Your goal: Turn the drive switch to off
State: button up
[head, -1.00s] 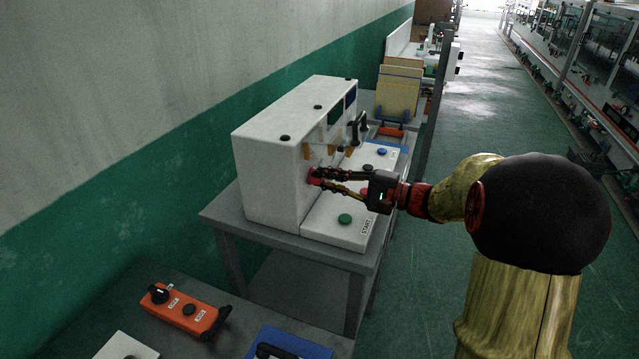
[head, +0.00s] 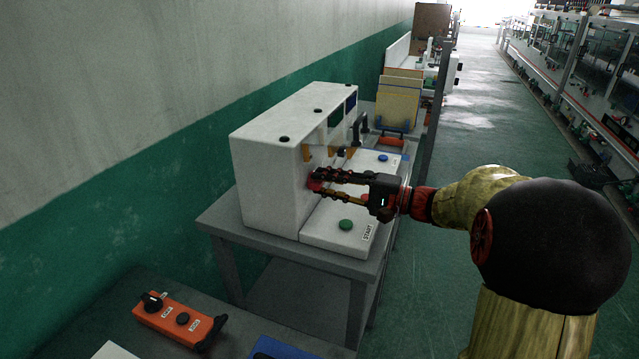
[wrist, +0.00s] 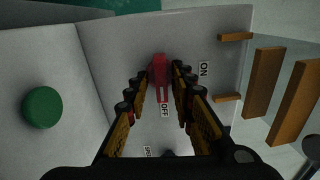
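The drive switch is a red knob (wrist: 159,72) on the white face of the control box (head: 265,185). In the wrist view its long handle and pale pointer mark line up toward the OFF label (wrist: 165,110). The ON label (wrist: 203,69) is off to the right. My gripper (wrist: 159,76) is at the knob, one finger on each side. The fingers look spread, with a small gap at the left of the knob; contact on the right is unclear. In the head view my gripper (head: 318,182) largely covers the knob.
A green START button (head: 346,225) and a blue button (head: 383,157) sit on the panel beside the box. Orange-brown brackets (wrist: 268,85) project right of the switch. An orange pendant (head: 178,320) lies on the nearer table.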

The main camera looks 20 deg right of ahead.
jog(key=shift+o, duration=0.4)
jog(key=shift+b+v, duration=0.3)
jog(key=shift+v, duration=3.15)
jog(key=shift+r, duration=0.1)
jog(key=s+a+f+n+g+h+p, duration=0.25)
jog(key=s+a+g, duration=0.25)
jog(key=s+a, duration=0.4)
jog(key=s+a+f+n+g+h+p, duration=0.1)
jog(key=s+a+f+n+g+h, duration=0.2)
jog(key=s+a, duration=0.5)
jog(key=s+d+r+n+h+p, duration=0.1)
jog(key=s+d+n+h+p, duration=0.1)
jog(key=s+h, duration=0.5)
jog(key=shift+s+r+n+t+p, duration=0.2)
jog(key=shift+s+n+t+p, duration=0.3)
jog(key=shift+n+p, duration=0.45)
